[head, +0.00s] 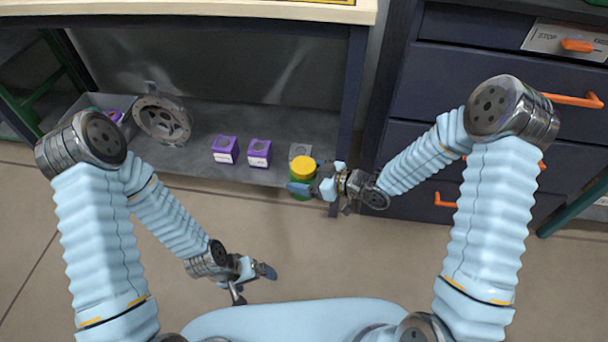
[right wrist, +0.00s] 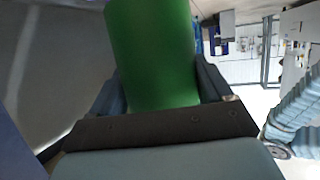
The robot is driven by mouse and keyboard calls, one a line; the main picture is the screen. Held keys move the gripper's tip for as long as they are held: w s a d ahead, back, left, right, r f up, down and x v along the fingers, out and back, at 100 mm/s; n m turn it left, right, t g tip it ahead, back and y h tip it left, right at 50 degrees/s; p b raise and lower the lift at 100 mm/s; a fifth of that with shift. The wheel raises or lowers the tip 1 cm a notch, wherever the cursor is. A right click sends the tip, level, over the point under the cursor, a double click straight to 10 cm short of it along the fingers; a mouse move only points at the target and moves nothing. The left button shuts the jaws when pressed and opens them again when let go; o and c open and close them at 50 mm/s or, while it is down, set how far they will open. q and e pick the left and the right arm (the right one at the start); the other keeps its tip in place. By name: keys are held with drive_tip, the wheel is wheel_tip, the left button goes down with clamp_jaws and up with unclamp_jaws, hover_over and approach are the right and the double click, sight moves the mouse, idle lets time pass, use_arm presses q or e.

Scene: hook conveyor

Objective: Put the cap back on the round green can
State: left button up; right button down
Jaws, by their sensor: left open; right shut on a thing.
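The round green can (head: 301,182) is upright at the right end of the low shelf, near its front edge, with a round yellow top (head: 302,166). I cannot tell from here whether the yellow part is a separate cap seated on it. My right gripper (head: 308,184) is shut on the can, its fingers around the green body below the yellow top. In the right wrist view the green cylinder (right wrist: 152,55) stands between the two fingers; its upper end is out of frame. My left gripper (head: 254,282) is open and empty, low in front of the shelf.
Two purple boxes (head: 224,150) (head: 259,153) stand on the grey shelf (head: 200,172) left of the can. A small grey square piece (head: 300,150) is just behind the can. A metal flange (head: 162,120) and grey bin (head: 112,103) are farther left. A drawer cabinet (head: 430,90) stands right.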

drive_tip(key=shift+r, duration=0.1)
drive_tip(key=shift+w+d+r, duration=0.15)
drive_tip(key=shift+w+r, duration=0.05)
drive_tip(key=w+d+r+m+t+h, duration=0.1)
drive_tip(key=d+m+t+h, duration=0.5)
drive_tip(key=d+m+h, duration=0.5)
drive_tip(key=d, duration=0.4)
drive_tip(key=shift+w+d+r+h, duration=0.25)
drive_tip(key=shift+w+r+h, duration=0.05)
drive_tip(key=shift+w+h, duration=0.1)
